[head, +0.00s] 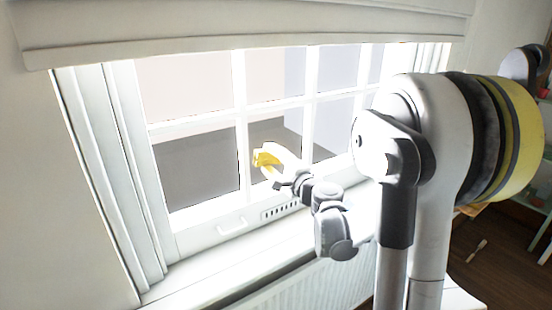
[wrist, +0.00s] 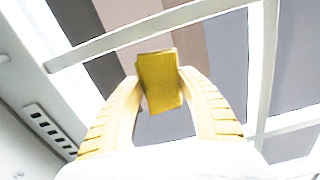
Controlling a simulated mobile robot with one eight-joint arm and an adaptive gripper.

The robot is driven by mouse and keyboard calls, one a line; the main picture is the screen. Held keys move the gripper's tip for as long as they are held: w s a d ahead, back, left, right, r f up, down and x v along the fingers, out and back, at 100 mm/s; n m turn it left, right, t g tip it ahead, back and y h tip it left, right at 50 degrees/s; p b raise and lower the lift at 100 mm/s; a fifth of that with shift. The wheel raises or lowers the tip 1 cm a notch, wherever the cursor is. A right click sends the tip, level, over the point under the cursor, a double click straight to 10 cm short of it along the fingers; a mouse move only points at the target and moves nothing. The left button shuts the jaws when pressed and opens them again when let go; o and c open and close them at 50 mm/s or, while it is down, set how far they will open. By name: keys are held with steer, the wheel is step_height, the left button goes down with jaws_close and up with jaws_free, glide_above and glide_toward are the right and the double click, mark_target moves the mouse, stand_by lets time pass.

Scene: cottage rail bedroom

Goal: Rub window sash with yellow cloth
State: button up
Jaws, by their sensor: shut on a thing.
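The window sash (head: 245,163) is white, with bars that divide the glass into several panes. Its bars (wrist: 150,29) also cross the wrist view. The yellow cloth (wrist: 160,82) is a small folded block between the fingertips of my gripper (wrist: 160,88). In the head view the cloth (head: 261,157) shows at the tip of my gripper (head: 266,160), in front of the lower panes. My gripper is shut on the cloth. I cannot tell whether the cloth touches the sash.
A white blind (head: 240,28) hangs across the window top. A handle (head: 232,226) and a slotted vent (head: 281,210) are on the lower frame. Below are the sill (head: 225,266) and a radiator (head: 310,283). Green shelves (head: 535,190) stand at the right.

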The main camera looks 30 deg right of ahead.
mark_target(295, 141)
steer(key=shift+a, duration=0.6)
steer(key=shift+r+p, duration=0.95)
steer(key=shift+r, duration=0.3)
steer(key=shift+w+d+f+b, duration=0.1)
steer(key=shift+d+b, duration=0.2)
steer(key=shift+d, duration=2.75)
steer(key=shift+w+d+b, duration=0.1)
steer(key=shift+d+b, duration=0.2)
steer(key=shift+d, duration=2.75)
steer(key=shift+s, duration=0.1)
steer(key=s, duration=0.6)
steer(key=s, duration=0.3)
steer(key=shift+d, duration=0.1)
